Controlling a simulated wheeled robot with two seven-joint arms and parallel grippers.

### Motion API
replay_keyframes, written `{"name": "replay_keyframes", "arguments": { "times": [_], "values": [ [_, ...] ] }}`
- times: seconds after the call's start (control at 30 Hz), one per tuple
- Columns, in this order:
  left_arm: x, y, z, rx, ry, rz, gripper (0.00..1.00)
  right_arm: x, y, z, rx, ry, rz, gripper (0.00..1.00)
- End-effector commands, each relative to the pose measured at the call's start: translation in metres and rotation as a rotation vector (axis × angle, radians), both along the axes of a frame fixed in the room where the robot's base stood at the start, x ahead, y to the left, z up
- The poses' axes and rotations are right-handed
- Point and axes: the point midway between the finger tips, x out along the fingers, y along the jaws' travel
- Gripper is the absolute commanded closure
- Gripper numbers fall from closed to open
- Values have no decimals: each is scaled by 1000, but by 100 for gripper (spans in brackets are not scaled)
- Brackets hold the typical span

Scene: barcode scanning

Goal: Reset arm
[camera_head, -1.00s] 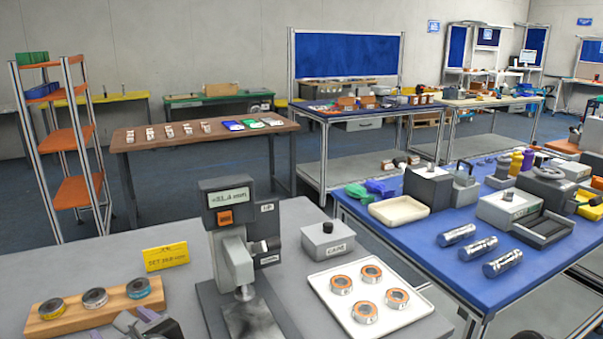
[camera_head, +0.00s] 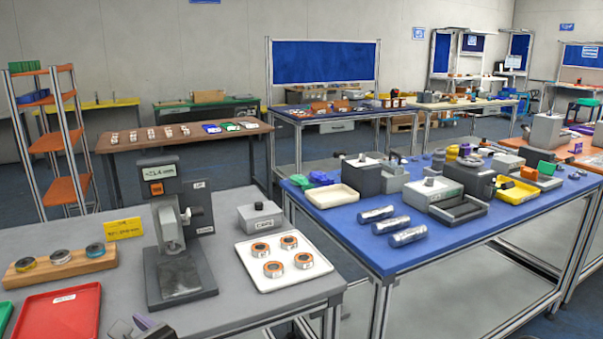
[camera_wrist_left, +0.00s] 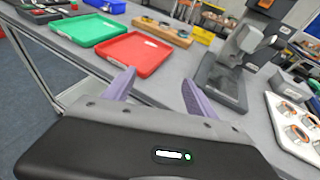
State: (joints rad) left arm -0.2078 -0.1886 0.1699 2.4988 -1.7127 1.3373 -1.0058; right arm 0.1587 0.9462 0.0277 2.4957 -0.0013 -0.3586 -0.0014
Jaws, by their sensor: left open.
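My left gripper shows in the left wrist view (camera_wrist_left: 160,90) with its two purple fingers spread apart and nothing between them. It is near the front edge of the grey table (camera_head: 215,295). In the head view only a bit of my left gripper (camera_head: 145,328) shows at the bottom edge, in front of the table. My right gripper is in neither view.
The grey table holds a red tray (camera_head: 62,312), a wooden block (camera_head: 40,270) with several rings, a gauge stand (camera_head: 180,275) and a white tray (camera_head: 285,280) with orange-rimmed rings. A blue table (camera_head: 400,255) with metal cylinders stands to the right.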

Motion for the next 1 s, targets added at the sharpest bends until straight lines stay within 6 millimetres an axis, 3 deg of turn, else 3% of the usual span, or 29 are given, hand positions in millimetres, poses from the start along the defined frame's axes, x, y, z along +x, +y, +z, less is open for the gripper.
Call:
{"name": "replay_keyframes", "arguments": {
  "times": [0.37, 0.57, 0.67, 0.77, 0.9, 1.0],
  "values": [
    [10, -45, -57, -401, -49, -30, 34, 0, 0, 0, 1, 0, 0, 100],
    [5, -93, -112, -740, -20, 21, 34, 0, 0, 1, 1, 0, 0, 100],
    [-3, -128, -146, -964, 14, 99, 34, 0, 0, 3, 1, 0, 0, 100],
    [-17, -176, -188, -1260, 56, 267, 34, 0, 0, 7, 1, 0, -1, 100],
    [-38, -258, -248, -1776, 41, 824, 34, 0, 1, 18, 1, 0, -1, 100],
    [-40, -280, -286, -1975, -109, 1302, 34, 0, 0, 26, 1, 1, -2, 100]
  ]
}}
